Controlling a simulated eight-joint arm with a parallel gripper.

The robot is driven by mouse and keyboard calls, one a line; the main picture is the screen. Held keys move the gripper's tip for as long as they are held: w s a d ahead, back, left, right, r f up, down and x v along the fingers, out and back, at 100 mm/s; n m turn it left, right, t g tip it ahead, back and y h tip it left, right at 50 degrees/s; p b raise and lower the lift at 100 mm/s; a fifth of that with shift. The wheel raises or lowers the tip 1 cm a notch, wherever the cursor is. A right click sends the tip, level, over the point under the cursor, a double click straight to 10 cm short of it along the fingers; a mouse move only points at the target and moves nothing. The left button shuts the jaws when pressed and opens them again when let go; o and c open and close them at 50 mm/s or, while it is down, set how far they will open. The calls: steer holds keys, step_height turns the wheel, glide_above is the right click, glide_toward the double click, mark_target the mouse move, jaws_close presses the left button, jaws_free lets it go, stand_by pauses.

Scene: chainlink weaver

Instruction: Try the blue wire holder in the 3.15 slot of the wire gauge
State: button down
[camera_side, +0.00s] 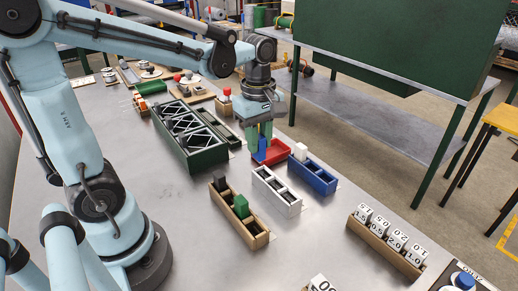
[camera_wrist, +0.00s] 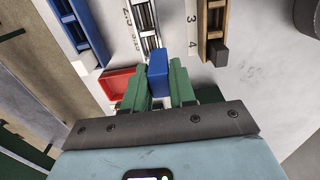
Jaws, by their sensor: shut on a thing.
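My gripper (camera_side: 261,142) has green fingers and is shut on the blue wire holder (camera_wrist: 158,72), a small upright block. It is above or at the red tray (camera_side: 281,152); I cannot tell whether the holder touches the tray. The wrist view shows the holder between both fingers, with the red tray (camera_wrist: 116,84) just left of them. A white slotted box (camera_side: 276,192) stands in front of the gripper, a blue slotted box (camera_side: 318,180) to its right, and a wooden slotted box (camera_side: 254,233) to its left. I cannot tell which is the wire gauge, and no 3.15 mark is readable.
The wooden box holds a dark block (camera_side: 220,184) and a green block (camera_side: 241,206). A white block (camera_side: 300,151) stands at the blue box. A long green crate (camera_side: 200,158) is to the left. A rack of numbered blocks (camera_side: 397,239) stands at right front. Table between is clear.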

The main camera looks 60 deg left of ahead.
mark_target(264, 158)
steer(key=shift+w+a+f, duration=0.1)
steer(key=shift+w+f, duration=0.2)
steer(key=shift+f, duration=0.85)
steer(key=shift+w+a+f, duration=0.1)
steer(key=shift+w+f, duration=0.2)
steer(key=shift+f, duration=0.8)
steer(key=shift+w+a+f, duration=0.1)
steer(key=shift+w+f, duration=0.2)
steer(key=shift+f, duration=0.85)
steer(key=c, duration=0.8)
jaws_free()
steer(key=shift+c, duration=0.2)
steer(key=shift+r, duration=0.1)
step_height(264, 158, up, 12)
